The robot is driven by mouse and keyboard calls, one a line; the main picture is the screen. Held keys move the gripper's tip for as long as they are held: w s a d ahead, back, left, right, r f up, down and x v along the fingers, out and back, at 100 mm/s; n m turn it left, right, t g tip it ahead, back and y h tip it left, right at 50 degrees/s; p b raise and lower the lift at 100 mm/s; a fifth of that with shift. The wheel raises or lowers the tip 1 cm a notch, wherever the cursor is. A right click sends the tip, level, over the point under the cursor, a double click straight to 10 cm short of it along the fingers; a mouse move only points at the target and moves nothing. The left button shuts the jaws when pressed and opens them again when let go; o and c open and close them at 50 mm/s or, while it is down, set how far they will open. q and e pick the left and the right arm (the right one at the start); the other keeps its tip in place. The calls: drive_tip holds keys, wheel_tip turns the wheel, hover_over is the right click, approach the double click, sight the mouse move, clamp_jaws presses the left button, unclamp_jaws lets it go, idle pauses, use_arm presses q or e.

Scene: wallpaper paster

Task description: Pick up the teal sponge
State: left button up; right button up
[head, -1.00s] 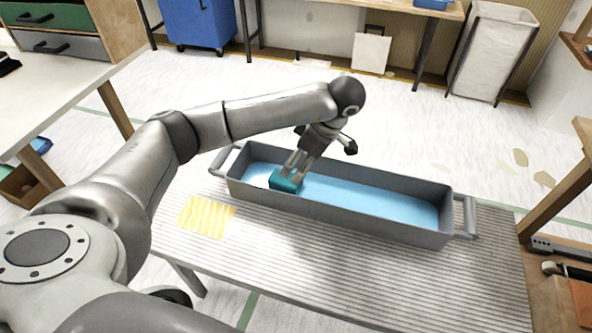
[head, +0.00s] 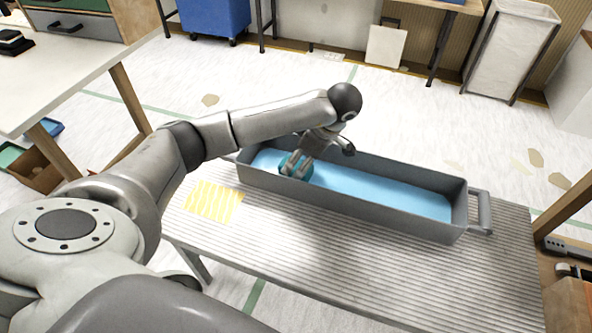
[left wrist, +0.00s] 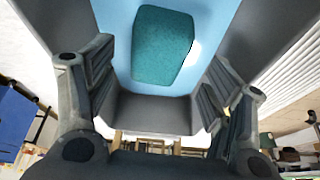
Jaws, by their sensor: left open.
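The teal sponge (head: 306,173) lies at the left end of a long grey trough (head: 350,209) with a light blue bottom. In the head view my left gripper (head: 295,166) points down into the trough over the sponge and hides part of it. In the left wrist view the whole sponge (left wrist: 162,45) shows ahead of the open fingers, lying in the blue part. My left gripper (left wrist: 160,100) is open, with one finger on each side and nothing between the tips. I cannot tell if a finger touches the sponge. My right gripper is not in view.
The trough stands on a ribbed grey table (head: 290,240). A yellow striped sheet (head: 213,202) lies left of the trough. The trough walls stand close around my left gripper. The ribbed table top in front of the trough is clear.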

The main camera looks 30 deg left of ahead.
sight(297, 165)
use_arm(q)
drive_tip(key=x, duration=0.4)
drive_tip(key=shift+w+a+b, duration=0.1)
drive_tip(key=shift+b, duration=0.3)
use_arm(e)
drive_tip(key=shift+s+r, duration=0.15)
use_arm(q)
drive_tip(key=shift+c, duration=0.3)
drive_tip(key=c, duration=1)
drive_tip(key=shift+r, duration=0.5)
wheel_tip(297, 165, up, 2)
drive_tip(key=shift+r+p, duration=0.25)
drive_tip(key=shift+p, duration=0.2)
wheel_tip(297, 165, up, 6)
drive_tip(key=shift+f+p, duration=0.1)
drive_tip(key=shift+p, duration=0.7)
drive_tip(key=shift+r, duration=0.4)
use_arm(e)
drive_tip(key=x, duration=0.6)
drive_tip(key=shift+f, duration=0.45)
